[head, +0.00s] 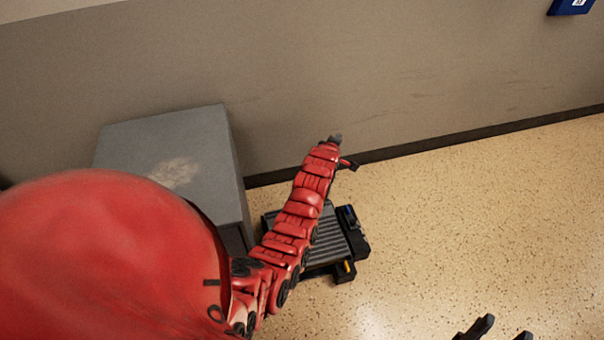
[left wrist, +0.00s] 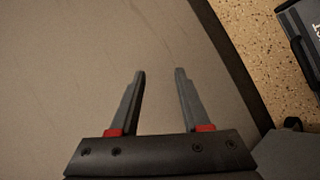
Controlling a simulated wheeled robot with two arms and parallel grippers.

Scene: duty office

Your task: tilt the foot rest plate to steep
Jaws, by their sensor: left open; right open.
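The foot rest stands on the floor right of a grey box, with a black ribbed plate (head: 341,241) in a dark frame (head: 352,222) and a small orange part near its front right. My left arm hides its left part; I cannot tell the plate's tilt. In the left wrist view, a dark piece with pale lettering at the upper right (left wrist: 305,40) looks like part of the foot rest. My left gripper (left wrist: 160,72) is open and empty, facing the wall, above and beyond the foot rest. My right gripper (head: 502,330) is open at the bottom edge of the head view, apart from the foot rest.
A grey box (head: 190,150) with a worn patch stands against the wall (head: 400,80), left of the foot rest. A dark baseboard (head: 480,132) runs along the wall. The speckled floor (head: 470,220) on the right is clear. A blue item (head: 570,6) is at the top right.

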